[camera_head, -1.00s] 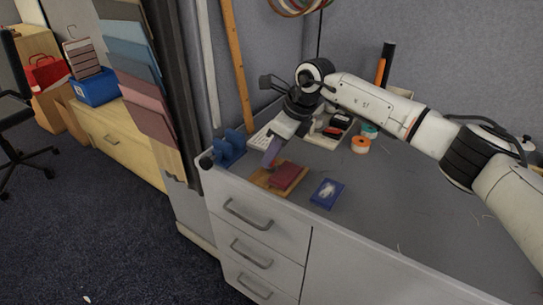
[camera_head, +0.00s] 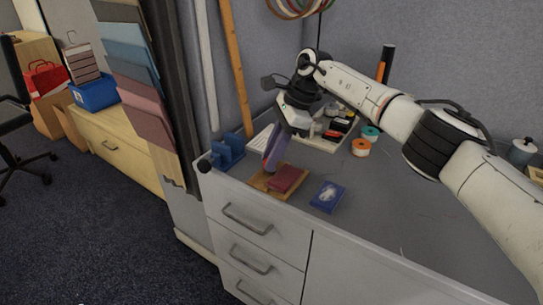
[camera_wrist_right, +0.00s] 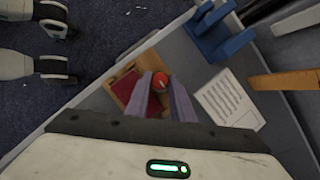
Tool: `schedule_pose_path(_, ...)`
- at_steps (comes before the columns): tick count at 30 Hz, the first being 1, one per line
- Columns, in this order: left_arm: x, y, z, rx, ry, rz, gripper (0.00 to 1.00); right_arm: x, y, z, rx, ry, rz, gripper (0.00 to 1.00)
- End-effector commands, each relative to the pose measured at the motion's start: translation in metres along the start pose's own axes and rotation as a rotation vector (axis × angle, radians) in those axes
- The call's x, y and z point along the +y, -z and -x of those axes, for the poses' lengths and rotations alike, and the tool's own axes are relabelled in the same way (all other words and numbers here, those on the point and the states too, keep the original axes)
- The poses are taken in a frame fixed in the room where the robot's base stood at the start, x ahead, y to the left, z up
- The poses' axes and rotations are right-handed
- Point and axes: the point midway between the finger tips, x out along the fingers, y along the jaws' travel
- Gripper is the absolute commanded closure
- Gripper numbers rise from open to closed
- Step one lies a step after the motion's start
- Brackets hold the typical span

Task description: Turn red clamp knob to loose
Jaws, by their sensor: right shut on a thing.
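The red clamp knob (camera_wrist_right: 159,81) shows in the right wrist view between the two purple-grey fingertips. It sits by a wooden board (camera_wrist_right: 123,88) with a dark red block (camera_wrist_right: 131,95) on it. In the head view the fingers hide the knob, and the board (camera_head: 262,184) and dark red block (camera_head: 287,178) lie near the front left corner of the grey table. My right gripper (camera_head: 270,166) points down at the back left of the board and is shut on the knob. It also shows in the right wrist view (camera_wrist_right: 161,88).
A blue holder (camera_head: 229,150) stands left of the board, and a blue card box (camera_head: 328,196) lies to its right. A tray of small items (camera_head: 325,142) and tape rolls (camera_head: 361,147) are behind. The table's front right is clear.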

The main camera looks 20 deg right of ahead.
Motion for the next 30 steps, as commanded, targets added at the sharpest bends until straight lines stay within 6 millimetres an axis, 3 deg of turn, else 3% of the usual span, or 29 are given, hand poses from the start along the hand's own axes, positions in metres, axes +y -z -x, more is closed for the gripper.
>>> schedule_pose_path(14,0.001,-0.004,0.0,-0.008,-0.001,0.002,0.39,0.0,0.0,0.001,0.002,-0.004,0.013,1.0)
schedule_pose_path(15,0.001,-0.004,0.0,-0.008,-0.001,0.002,0.39,0.0,0.0,0.001,0.002,-0.004,0.013,0.74)
schedule_pose_path(18,0.0,-0.005,0.0,-0.009,-0.001,0.002,0.39,0.0,0.0,0.0,0.002,-0.004,0.013,0.61)
schedule_pose_path(26,-0.001,-0.005,0.0,-0.01,0.0,-0.002,0.39,0.0,0.0,0.001,0.001,-0.004,0.012,0.61)
schedule_pose_path(30,-0.001,-0.005,0.0,-0.01,0.0,-0.002,0.39,-0.001,0.0,0.012,0.001,-0.001,0.013,0.61)
